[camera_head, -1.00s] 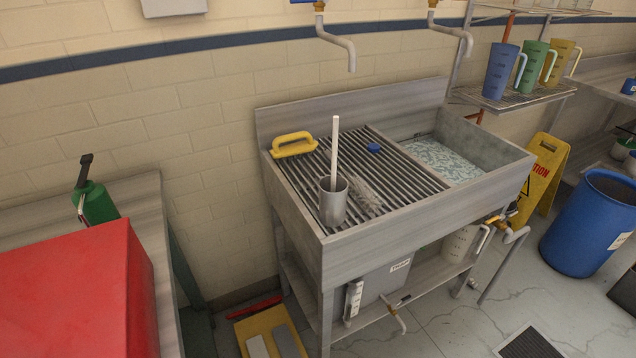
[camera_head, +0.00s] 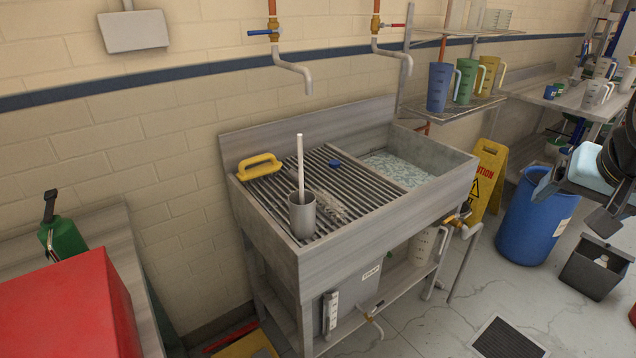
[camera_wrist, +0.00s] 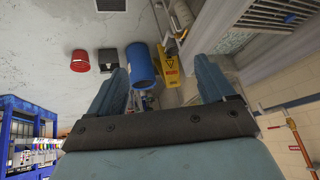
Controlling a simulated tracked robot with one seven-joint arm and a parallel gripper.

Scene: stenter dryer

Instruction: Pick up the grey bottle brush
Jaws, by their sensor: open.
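A grey bristly brush head (camera_head: 333,206), which looks like the grey bottle brush, lies on the slatted drainboard (camera_head: 262,212) of the metal sink. It is just right of a grey metal cup (camera_head: 302,218). A thin white rod (camera_head: 300,165) stands upright in the cup; whether it belongs to the brush I cannot tell. My gripper (camera_head: 577,202) is at the right edge of the head view, well right of the sink and apart from the brush. In the wrist view my gripper (camera_wrist: 160,70) is open and empty, and the brush cannot be made out.
A yellow-handled scrubber (camera_head: 259,166) and a small blue item (camera_head: 335,163) lie on the drainboard. Taps (camera_head: 295,72) hang above the sink. Jugs (camera_head: 438,88) stand on a wire shelf. A yellow caution sign (camera_head: 487,180) and blue barrel (camera_head: 535,222) stand right of the sink.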

